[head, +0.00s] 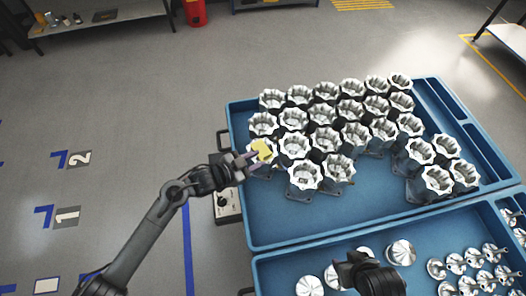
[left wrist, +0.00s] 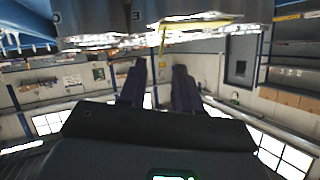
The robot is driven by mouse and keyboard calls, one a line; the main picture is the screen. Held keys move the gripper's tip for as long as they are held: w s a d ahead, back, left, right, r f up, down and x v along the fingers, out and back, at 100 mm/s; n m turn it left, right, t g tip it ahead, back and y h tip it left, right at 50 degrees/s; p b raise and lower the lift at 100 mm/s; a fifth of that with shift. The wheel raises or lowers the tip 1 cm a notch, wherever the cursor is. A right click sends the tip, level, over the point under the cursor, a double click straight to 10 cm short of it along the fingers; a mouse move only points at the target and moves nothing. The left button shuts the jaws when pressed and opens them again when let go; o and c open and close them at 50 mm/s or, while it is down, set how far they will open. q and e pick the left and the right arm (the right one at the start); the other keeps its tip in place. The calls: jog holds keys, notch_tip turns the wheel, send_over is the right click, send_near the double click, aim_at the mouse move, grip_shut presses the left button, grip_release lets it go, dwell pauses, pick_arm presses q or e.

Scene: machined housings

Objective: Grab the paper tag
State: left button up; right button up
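The yellow paper tag (head: 263,149) lies on the top rim of a silver machined housing (head: 254,163) at the left edge of the group in the blue tray. It also shows as a thin yellow strip near the top of the left wrist view (left wrist: 200,22). My left gripper (head: 248,160) is right beside the tag, at its left. In the left wrist view its two dark fingers (left wrist: 158,80) stand apart with nothing seen between them. Whether a finger touches the tag cannot be told. My right gripper (head: 345,272) is over the lower tray; its fingers are unclear.
Several housings crowd the blue tray (head: 300,228), close around the tagged one. A lower blue tray (head: 275,270) holds domed parts (head: 401,252) and smaller stemmed parts (head: 456,263). A control box (head: 227,205) sits by the tray's left side.

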aim_at(262, 148)
pick_arm(q)
jog(key=x, duration=0.4)
grip_shut()
